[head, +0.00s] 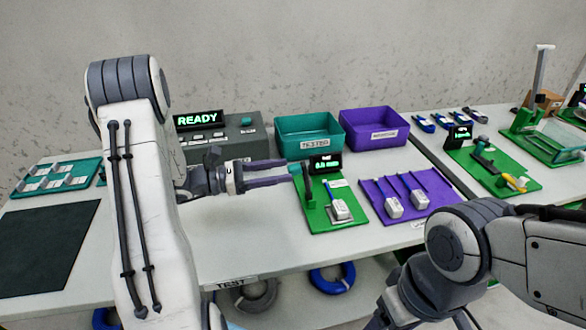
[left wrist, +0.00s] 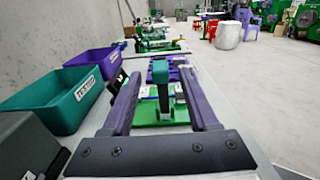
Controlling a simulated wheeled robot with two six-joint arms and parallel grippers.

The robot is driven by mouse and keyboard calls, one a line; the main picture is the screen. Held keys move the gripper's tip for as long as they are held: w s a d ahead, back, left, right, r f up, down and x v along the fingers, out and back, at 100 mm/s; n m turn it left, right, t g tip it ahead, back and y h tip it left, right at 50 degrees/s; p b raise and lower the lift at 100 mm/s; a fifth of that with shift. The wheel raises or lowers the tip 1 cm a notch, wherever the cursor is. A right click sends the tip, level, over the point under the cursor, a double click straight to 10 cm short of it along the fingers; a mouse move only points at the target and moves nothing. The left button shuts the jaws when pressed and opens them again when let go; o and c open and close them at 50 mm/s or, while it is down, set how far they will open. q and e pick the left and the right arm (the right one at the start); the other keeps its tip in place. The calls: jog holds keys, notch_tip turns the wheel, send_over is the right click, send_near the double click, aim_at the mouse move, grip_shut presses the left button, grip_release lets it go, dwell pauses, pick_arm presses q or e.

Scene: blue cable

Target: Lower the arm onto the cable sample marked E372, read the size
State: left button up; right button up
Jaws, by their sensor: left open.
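A green gauge (head: 318,218) stands on the table with a small lit display (head: 325,164), too small to read surely. A blue cable sample with a white tag (head: 341,209) lies on its base; the tag's marking is not legible. The gauge's arm has a teal-topped handle (left wrist: 160,72), upright in the left wrist view. My left gripper (head: 293,171) is open, its purple fingers reaching right to the handle. In the left wrist view the fingers lie either side of it, with gaps visible. My right arm is at lower right; its fingers are not visible.
A purple mat (head: 432,207) with several tagged cables lies right of the gauge. Teal (head: 308,134) and purple (head: 374,129) bins stand behind. A grey tester reading READY (head: 245,133) is behind my left arm. Other green devices (head: 495,178) stand further right.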

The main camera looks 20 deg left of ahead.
aim_at(293, 166)
pick_arm(q)
jog(key=shift+x, duration=1.95)
grip_shut()
